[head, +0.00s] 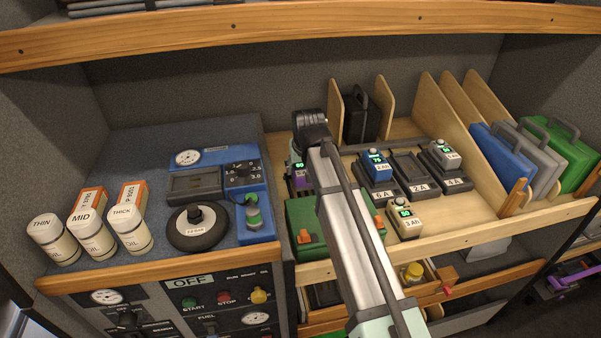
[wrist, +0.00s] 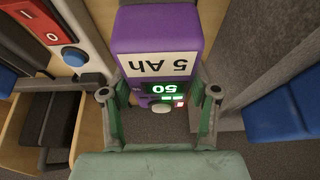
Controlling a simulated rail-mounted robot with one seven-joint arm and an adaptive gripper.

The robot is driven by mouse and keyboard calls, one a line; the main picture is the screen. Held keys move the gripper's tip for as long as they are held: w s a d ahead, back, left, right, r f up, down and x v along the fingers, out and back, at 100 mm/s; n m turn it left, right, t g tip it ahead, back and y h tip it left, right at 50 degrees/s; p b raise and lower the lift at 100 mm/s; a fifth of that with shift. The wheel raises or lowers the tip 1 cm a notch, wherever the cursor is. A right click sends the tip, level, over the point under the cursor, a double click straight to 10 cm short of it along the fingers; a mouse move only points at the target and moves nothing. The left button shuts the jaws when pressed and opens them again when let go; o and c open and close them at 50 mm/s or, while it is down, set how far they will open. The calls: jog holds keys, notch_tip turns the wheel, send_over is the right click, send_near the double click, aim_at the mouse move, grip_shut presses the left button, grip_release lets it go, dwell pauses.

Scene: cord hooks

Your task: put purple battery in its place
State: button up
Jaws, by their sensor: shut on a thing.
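The purple battery (wrist: 160,32) fills the middle of the wrist view, upside down, with a "5 Ah" label and a green display reading 50. My gripper (wrist: 159,94) is shut on it, one finger at each side of the display end. In the head view part of the purple battery (head: 298,182) shows left of my arm, which hides the rest and my fingertips. Three chargers stand right of my arm. The 6 A charger (head: 380,194) holds a blue battery (head: 376,166); the 4 A charger (head: 452,184) holds a grey battery (head: 445,154); the 2 A charger (head: 410,168) between them is empty.
A 3 Ah battery (head: 404,219) stands in front of the chargers. A green case (head: 304,228) lies partly behind my arm. Wooden dividers (head: 452,108) and upright cases (head: 503,152) stand right. A blue machine (head: 222,182) and oil cans (head: 91,236) are left.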

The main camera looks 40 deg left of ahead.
jog(key=shift+f+p, duration=0.3)
jog(key=shift+f, duration=1.1)
jog(key=shift+f, duration=0.1)
jog(key=o, duration=1.6)
jog(key=b+v, duration=0.2)
jog(key=v, duration=1)
